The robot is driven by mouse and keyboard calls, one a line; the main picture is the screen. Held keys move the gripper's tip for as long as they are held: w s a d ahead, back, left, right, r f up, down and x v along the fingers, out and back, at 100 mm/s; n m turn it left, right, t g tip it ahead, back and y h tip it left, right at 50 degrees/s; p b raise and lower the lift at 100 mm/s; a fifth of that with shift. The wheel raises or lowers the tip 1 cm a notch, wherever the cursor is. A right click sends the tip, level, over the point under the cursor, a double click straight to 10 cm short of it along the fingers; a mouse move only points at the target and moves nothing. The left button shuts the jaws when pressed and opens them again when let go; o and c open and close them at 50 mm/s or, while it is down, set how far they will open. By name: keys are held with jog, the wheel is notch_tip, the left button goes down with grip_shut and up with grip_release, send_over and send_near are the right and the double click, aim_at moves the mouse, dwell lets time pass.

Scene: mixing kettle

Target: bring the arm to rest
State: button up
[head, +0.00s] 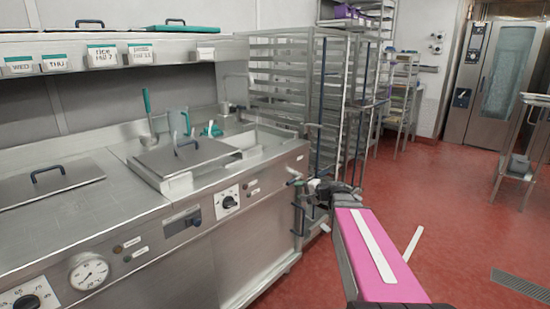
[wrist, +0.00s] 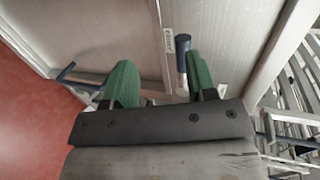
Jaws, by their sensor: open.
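My arm (head: 375,250), with a pink cover, reaches forward from the lower right of the head view, beside the right end of the steel kettle counter. Its far end is small and cluttered there, so the fingers are hard to make out. In the wrist view my gripper (wrist: 161,84) is open, with its two green fingers spread apart. A dark blue lever handle (wrist: 183,54) shows between the fingers, close to the right one. I cannot tell whether it touches. Nothing is visibly gripped.
The steel counter (head: 122,200) with the kettle lid (head: 185,157) fills the left. A steel rack (head: 290,85) stands behind my arm's end. Another blue handle (wrist: 66,72) is left of the fingers. Red floor (head: 455,215) is open on the right, before a tall oven (head: 490,85).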

jog(key=s+a+f+n+g+h, duration=0.2)
jog(key=s+f+n+g+h, duration=0.3)
jog(key=s+f, duration=0.65)
jog(key=s+d+f+n+g+h, duration=0.1)
jog(key=s+d+f+g+h, duration=0.1)
jog(key=s+h, duration=0.1)
jog(key=s+d+f+n+g+h, duration=0.2)
jog(key=s, duration=0.4)
jog(key=shift+s+d+f+g+h, duration=0.2)
jog(key=shift+d+f+g+h, duration=0.1)
jog(key=shift+f+g+h, duration=0.1)
